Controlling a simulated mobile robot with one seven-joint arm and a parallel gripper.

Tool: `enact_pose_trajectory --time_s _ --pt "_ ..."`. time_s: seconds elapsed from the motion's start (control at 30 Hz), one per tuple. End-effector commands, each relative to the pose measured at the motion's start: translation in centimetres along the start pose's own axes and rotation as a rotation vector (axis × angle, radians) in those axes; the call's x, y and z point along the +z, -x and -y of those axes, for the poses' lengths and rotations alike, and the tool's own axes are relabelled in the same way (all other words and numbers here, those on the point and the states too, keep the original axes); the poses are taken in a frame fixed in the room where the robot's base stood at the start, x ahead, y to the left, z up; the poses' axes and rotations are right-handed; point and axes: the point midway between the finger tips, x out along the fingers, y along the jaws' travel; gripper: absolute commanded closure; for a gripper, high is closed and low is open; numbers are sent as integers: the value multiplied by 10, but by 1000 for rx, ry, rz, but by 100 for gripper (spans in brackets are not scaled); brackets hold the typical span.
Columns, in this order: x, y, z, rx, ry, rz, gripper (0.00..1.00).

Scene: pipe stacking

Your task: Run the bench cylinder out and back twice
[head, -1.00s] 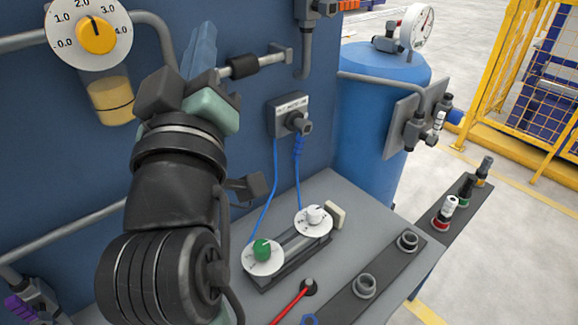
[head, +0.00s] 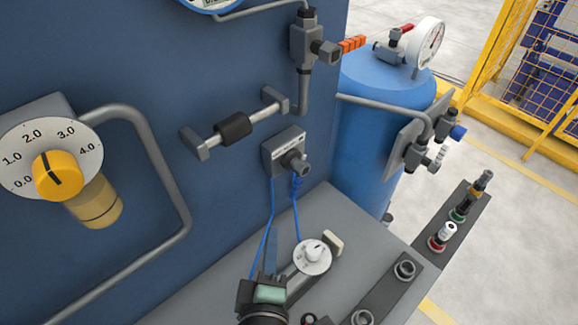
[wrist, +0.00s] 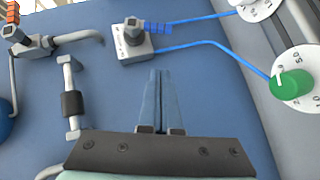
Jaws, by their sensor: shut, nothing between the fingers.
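The bench cylinder (head: 300,281) lies on the grey bench top, partly hidden behind my gripper in the head view. A white dial (head: 312,256) sits at its far end, beside a pale block (head: 333,242). A green-knobbed dial (wrist: 292,84) shows at the right of the wrist view; my gripper hides it in the head view. A grey switch box (head: 283,151) with a label and a dark knob is on the blue panel, with blue hoses running down. It is also in the wrist view (wrist: 136,44). My gripper (wrist: 159,72) is shut and empty, below and apart from the box.
A handle with a black grip (head: 233,127) and a yellow-knobbed dial (head: 58,176) project from the panel. A bent pipe (head: 165,175) runs beside them. A blue tank (head: 378,165) stands behind. Round sockets (head: 404,267) sit on the bench's right side.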

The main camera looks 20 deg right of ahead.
Motion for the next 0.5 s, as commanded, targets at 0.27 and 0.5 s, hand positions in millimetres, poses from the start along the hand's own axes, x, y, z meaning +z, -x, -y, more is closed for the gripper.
enact_pose_trajectory --time_s 0.27,0.5 --pt "-1 -33 -1 -1 2 1 100" --pt "-1 -78 -2 0 -1 0 100"
